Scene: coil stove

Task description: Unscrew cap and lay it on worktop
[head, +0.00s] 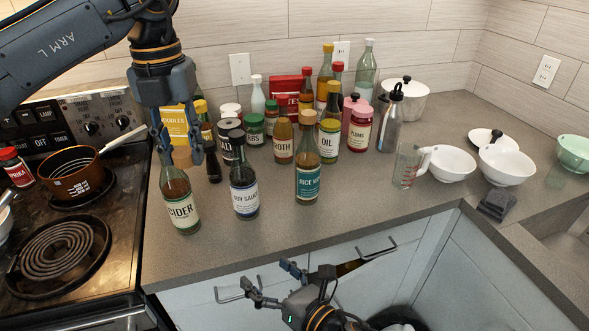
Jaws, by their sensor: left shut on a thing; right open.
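The cider bottle (179,200) stands upright on the worktop (270,233), near its left edge by the stove. Its tan cap (182,157) is at the top of the neck, and my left gripper (184,150) reaches down from above and is shut on it. I cannot tell whether the cap is still threaded on or loose. My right gripper (270,279) is open and empty, low in front of the cabinet fronts and clear of the bottle.
A soy sauce bottle (244,189) and a rice wine bottle (308,175) stand right of the cider. Several jars and bottles crowd behind. A stove with a copper pot (75,178) is at left. A measuring jug (407,168) and white bowls (451,163) are at right. The front worktop is clear.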

